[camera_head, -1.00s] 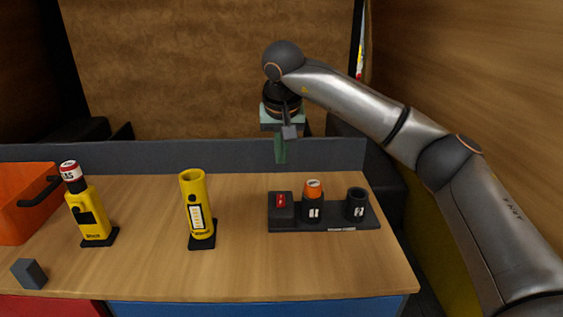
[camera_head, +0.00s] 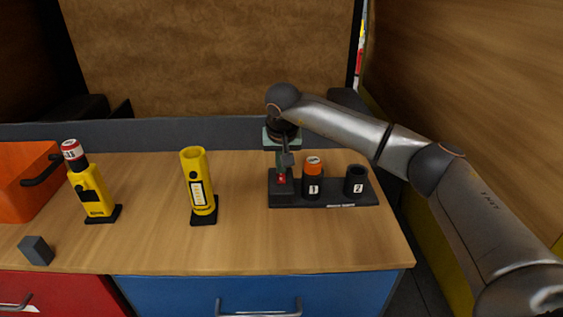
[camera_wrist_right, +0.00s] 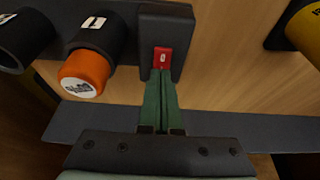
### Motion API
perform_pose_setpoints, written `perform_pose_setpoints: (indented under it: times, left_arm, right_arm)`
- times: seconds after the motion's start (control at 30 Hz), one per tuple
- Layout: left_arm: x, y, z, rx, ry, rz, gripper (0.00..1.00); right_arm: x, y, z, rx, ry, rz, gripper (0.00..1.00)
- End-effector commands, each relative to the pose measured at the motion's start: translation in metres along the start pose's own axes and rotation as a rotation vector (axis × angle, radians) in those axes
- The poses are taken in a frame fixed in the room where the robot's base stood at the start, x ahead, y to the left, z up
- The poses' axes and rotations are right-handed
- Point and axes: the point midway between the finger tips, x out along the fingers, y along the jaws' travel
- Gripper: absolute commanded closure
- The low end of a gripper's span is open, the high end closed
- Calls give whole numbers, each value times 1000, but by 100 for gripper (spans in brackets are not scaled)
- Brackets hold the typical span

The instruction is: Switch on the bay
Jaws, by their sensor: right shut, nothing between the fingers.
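A black switch box (camera_head: 283,188) with a red rocker switch (camera_head: 281,179) sits at the left end of a dark charging base (camera_head: 330,199) on the workbench. The red switch also shows in the right wrist view (camera_wrist_right: 162,57), with a small white mark on it. My right gripper (camera_head: 282,174) is shut and empty, pointing down at the switch. In the right wrist view its green fingertips (camera_wrist_right: 161,76) are at the switch's edge; I cannot tell whether they touch it. An orange-topped cell (camera_head: 313,164) stands in socket 1 (camera_head: 313,187). Socket 2 (camera_head: 355,181) looks empty. My left gripper is out of view.
On the bench (camera_head: 247,242) stand an open-topped yellow holder (camera_head: 198,185) and a yellow unit with a red-and-white top (camera_head: 94,193). A grey block (camera_head: 36,250) and an orange bin (camera_head: 20,183) are at left. A grey ledge (camera_head: 220,131) runs along the back.

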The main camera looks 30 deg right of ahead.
Motion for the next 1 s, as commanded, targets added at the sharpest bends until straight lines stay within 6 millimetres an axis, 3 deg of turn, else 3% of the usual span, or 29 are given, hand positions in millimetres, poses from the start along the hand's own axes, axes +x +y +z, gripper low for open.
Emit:
perform_pose_setpoints:
  times: [0.47,1.0]
  left_arm:
    - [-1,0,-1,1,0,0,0]
    - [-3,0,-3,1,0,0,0]
  right_arm:
    - [6,0,0,-1,-2,1,100]
    - [1,0,16,-1,-5,2,100]
